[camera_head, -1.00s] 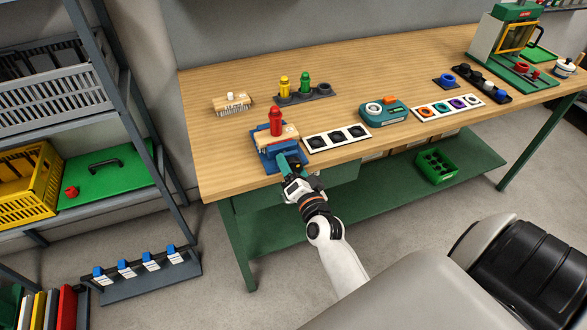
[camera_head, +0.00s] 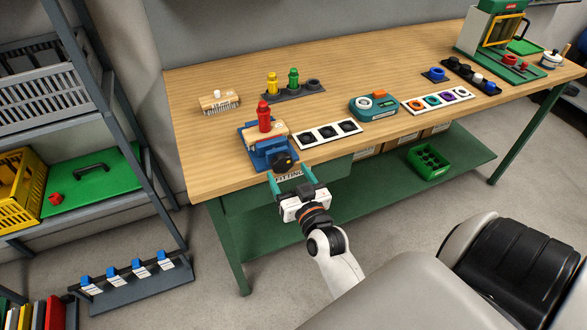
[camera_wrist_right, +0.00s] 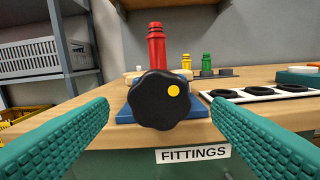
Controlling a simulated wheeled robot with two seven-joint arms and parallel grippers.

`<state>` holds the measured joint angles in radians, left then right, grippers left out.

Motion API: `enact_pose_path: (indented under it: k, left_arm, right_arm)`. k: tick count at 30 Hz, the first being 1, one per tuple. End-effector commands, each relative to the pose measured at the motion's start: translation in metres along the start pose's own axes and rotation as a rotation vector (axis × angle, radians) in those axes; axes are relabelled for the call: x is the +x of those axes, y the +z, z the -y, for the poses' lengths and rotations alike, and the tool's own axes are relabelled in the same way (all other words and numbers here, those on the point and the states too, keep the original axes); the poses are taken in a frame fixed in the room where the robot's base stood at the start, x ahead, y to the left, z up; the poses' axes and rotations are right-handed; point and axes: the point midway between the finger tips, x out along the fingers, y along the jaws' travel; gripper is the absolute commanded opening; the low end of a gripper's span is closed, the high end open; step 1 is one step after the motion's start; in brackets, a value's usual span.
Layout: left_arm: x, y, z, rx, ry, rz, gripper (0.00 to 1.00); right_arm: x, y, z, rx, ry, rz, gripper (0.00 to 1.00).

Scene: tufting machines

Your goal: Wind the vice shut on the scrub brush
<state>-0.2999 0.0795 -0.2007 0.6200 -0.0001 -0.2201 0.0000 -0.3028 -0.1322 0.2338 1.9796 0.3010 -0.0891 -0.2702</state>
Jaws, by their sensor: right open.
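The blue vice (camera_head: 258,160) stands at the table's front edge with its black round knob (camera_head: 283,161) facing me. In the right wrist view the knob (camera_wrist_right: 158,101) has a yellow dot at its upper right. A pale wooden piece (camera_head: 252,135) sits at the vice's top, beside a red bottle-shaped piece (camera_head: 264,117); I cannot tell whether it is a brush or is clamped. A wooden scrub brush (camera_head: 213,103) with bristles and a white knob stands on the table behind. My right gripper (camera_head: 291,178) is open and empty, its fingers either side of the knob's line, short of it. My left gripper is out of view.
A white strip with black rings (camera_head: 330,132) lies right of the vice. Behind stand yellow (camera_head: 272,84) and green (camera_head: 293,79) bottle-shaped pieces on a dark rack. A teal device (camera_head: 373,107) is further right. The FITTINGS label (camera_wrist_right: 193,154) is below the knob.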

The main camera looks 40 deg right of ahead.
Motion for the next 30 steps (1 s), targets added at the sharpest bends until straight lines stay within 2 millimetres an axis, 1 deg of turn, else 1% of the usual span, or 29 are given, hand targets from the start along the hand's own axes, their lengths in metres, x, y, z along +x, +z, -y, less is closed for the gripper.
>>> enact_pose_path:
  k: [1, 3, 11, 12, 14, 20, 30]
  left_arm:
    - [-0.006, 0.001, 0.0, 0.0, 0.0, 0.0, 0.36]
    - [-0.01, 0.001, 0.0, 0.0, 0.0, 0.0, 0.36]
    - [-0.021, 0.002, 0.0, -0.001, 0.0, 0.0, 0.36]
    - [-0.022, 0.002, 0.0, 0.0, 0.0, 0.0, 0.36]
    - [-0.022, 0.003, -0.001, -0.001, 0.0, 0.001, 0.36]
    - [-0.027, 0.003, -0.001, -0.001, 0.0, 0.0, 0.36]
    - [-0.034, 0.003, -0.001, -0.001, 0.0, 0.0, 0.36]
  right_arm:
    - [-0.012, 0.001, 0.0, -0.001, 0.0, -0.006, 0.73]
    - [-0.026, 0.002, 0.0, 0.0, 0.0, -0.005, 0.73]
    - [-0.078, 0.001, 0.0, 0.002, 0.001, -0.005, 0.73]
    - [-0.082, -0.002, -0.002, 0.003, 0.004, -0.01, 0.73]
    - [-0.079, -0.016, -0.005, 0.003, 0.013, -0.039, 0.73]
    - [-0.08, -0.055, -0.015, 0.0, 0.042, -0.135, 0.73]
    - [-0.091, -0.121, -0.03, -0.014, 0.091, -0.299, 0.73]
